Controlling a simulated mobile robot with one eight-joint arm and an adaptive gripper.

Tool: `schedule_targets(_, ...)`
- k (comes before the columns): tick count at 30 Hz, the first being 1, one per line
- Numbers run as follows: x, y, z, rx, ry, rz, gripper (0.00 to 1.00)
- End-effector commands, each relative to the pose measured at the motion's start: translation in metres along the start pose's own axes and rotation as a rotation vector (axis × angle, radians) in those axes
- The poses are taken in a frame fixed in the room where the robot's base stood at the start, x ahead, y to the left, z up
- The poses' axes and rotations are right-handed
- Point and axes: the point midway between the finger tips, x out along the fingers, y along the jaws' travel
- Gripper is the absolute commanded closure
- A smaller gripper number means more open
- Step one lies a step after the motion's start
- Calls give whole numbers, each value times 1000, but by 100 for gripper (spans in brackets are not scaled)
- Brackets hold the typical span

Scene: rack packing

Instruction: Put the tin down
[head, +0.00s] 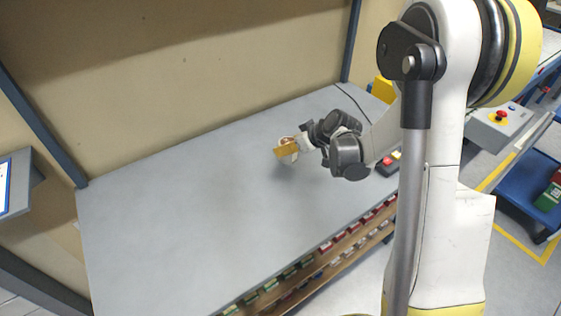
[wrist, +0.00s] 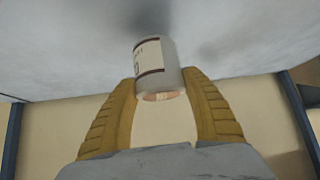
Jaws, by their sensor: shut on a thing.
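The tin (wrist: 160,68) is a small white cylinder with dark bands and a printed label. In the wrist view it sits between the two yellow ribbed fingers of my gripper (wrist: 162,88), which is shut on it near the fingertips. In the head view my gripper (head: 287,149) is over the grey table, and the tin is mostly hidden behind a yellow finger. A soft shadow shows on the table near the tin. I cannot tell whether the tin touches the table.
The grey table top (head: 170,215) is clear to the left of my gripper. A rack of several red and green items (head: 300,270) runs along the table's front edge. A wall stands behind the table. A red and black object (head: 390,162) sits right of my gripper.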

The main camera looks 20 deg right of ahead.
Motion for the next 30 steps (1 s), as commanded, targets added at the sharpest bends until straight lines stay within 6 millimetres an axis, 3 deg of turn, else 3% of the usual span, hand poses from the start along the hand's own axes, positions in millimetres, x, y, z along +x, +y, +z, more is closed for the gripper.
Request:
schedule_targets(3, 24, -10, -3, -2, -1, -1, 84)
schedule_targets(8, 34, -14, -6, 0, 0, 1, 84)
schedule_targets(16, 60, -14, 21, 1, 0, 1, 84)
schedule_targets(28, 64, -14, 25, 1, 0, 1, 84)
schedule_targets(29, 63, -14, 24, 1, 0, 1, 36)
schedule_targets(30, 63, -14, 24, 1, 0, 1, 24)
